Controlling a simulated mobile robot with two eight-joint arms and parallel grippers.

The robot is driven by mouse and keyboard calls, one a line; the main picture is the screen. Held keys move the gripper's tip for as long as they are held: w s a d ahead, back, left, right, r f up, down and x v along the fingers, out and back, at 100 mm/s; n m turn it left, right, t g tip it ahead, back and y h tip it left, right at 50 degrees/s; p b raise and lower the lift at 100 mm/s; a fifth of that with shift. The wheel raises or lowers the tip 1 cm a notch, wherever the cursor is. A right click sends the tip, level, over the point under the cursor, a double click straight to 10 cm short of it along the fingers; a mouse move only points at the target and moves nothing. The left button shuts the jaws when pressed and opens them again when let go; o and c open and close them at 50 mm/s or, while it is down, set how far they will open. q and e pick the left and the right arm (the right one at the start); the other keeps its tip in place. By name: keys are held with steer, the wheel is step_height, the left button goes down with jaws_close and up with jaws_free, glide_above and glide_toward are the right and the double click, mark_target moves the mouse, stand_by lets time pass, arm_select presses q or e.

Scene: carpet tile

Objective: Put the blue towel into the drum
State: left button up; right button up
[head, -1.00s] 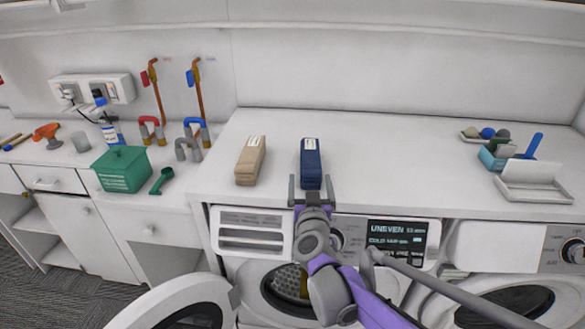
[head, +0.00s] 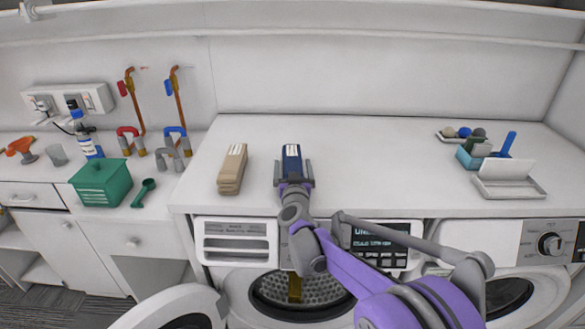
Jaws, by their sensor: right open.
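The blue towel (head: 291,156) is a folded dark blue block with a white label, lying on the white counter above the washer. My right gripper (head: 293,172) is open, its two fingers on either side of the towel's near end. I cannot tell whether they touch it. The drum (head: 318,289) is below the counter, behind the open round door (head: 165,308) at lower left. Its perforated metal inside shows, with a yellowish strip in it. My right arm covers part of the washer front. My left gripper is out of view.
A tan folded towel (head: 232,168) lies just left of the blue one. A green box (head: 101,183) and green scoop (head: 144,192) are farther left. A teal container (head: 474,156) and white tray (head: 508,180) stand at right. The counter between is clear.

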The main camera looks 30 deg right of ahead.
mark_target(293, 165)
steer(key=shift+s, duration=0.1)
jaws_close()
stand_by(0.4)
steer(key=shift+r, duration=0.1)
step_height(293, 165, up, 10)
steer(key=shift+f, duration=0.15)
stand_by(0.5)
